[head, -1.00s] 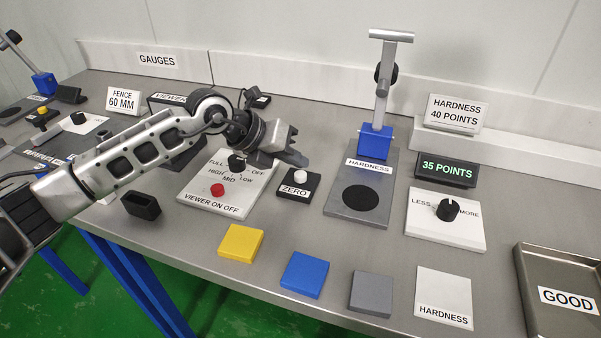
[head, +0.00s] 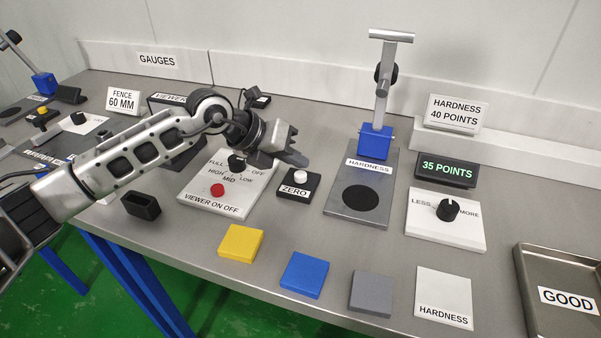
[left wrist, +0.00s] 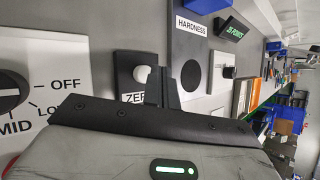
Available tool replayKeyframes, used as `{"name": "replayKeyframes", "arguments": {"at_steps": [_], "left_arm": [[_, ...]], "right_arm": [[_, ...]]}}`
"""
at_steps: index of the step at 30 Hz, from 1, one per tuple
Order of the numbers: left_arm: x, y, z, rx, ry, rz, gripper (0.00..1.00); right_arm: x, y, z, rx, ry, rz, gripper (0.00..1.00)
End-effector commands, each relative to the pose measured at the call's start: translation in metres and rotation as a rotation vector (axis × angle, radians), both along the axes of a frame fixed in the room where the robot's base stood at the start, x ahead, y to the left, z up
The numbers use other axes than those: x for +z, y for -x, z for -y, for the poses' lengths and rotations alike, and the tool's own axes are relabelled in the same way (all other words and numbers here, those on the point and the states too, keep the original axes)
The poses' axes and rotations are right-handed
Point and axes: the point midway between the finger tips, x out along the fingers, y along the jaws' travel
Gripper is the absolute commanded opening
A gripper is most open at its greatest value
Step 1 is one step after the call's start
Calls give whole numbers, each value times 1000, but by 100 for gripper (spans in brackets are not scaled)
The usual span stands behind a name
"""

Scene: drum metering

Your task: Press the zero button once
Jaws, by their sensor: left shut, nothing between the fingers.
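The zero button is a white round cap (head: 300,176) on a small black box (head: 292,186) with a ZERO label, right of the viewer panel. It also shows in the left wrist view as a white cap (left wrist: 142,74), just left of the fingers. My left gripper (head: 303,162) is shut and empty. In the head view its tips are just behind and above the white cap; whether they touch it I cannot tell. In the left wrist view the shut fingers (left wrist: 160,88) appear beside the cap. My right gripper is not in view.
The viewer panel (head: 196,194) with a black knob and red button (head: 218,190) lies under my left wrist. The hardness stand (head: 347,213) is to the right, with a display (head: 446,170) reading 35 POINTS. Yellow, blue and grey blocks lie in front.

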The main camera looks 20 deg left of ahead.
Motion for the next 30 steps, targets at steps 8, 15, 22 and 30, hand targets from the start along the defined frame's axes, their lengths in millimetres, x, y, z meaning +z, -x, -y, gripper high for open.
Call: {"name": "replayKeyframes", "arguments": {"at_steps": [8,15,22,30], "left_arm": [[-1,0,0,0,0,0,0],[-9,0,0,0,0,-1,0],[-9,0,0,0,0,0,0],[-10,0,0,0,0,0,0]], "right_arm": [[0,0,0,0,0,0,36],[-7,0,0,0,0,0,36],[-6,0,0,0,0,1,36],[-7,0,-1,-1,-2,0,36]]}}
